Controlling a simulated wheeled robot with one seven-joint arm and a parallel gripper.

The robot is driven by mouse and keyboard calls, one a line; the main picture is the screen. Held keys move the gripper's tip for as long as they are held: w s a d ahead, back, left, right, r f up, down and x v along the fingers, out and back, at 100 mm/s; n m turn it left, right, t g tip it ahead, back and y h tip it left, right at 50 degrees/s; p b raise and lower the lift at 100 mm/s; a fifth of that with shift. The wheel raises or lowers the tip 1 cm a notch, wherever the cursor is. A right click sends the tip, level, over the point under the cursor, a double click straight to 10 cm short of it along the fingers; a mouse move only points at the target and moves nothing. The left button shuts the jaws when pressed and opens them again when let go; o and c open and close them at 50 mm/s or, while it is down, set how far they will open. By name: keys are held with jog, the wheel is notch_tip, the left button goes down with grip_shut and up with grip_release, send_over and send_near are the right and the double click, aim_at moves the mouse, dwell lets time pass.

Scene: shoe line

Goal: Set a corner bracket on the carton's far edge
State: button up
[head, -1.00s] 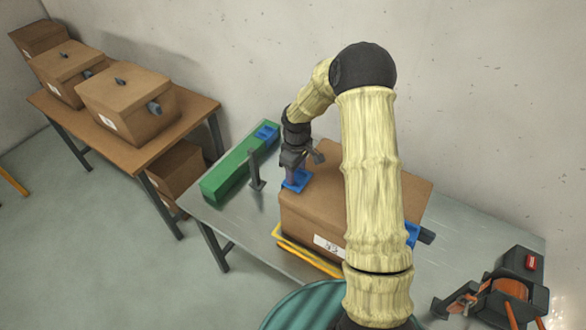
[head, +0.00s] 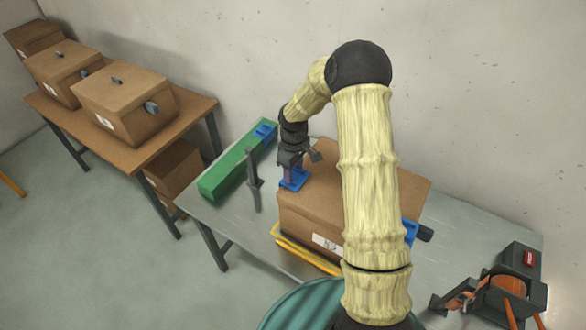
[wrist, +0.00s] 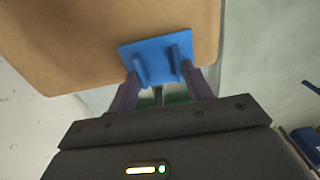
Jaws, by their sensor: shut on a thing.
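The brown carton (head: 312,219) sits on the grey table, partly hidden behind my arm. My gripper (head: 292,174) is shut on a blue corner bracket (head: 294,184) at the carton's left upper edge. In the wrist view my gripper (wrist: 163,78) has one finger on each side of the bracket's upright ribs. The bracket's flat blue plate (wrist: 150,50) lies over the rim of the carton top (wrist: 80,40); I cannot tell if it is fully seated. A second blue bracket (head: 410,231) is on the carton's right side, partly hidden by my arm.
A green tray (head: 225,175) with blue brackets (head: 265,131) stands behind left. A dark post (head: 253,168) stands between tray and carton. A yellow frame (head: 305,258) runs along the carton's base. A strapping tool (head: 500,290) is at right. Closed cartons (head: 118,100) stand on a brown table.

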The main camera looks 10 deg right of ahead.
jog(key=shift+s+a+f, duration=0.1)
jog(key=shift+f, duration=0.1)
dwell(0.3)
jog(key=shift+s, duration=0.1)
jog(key=shift+f, duration=0.15)
dwell(0.5)
jog(key=o, duration=1.5)
jog(key=shift+c, duration=0.2)
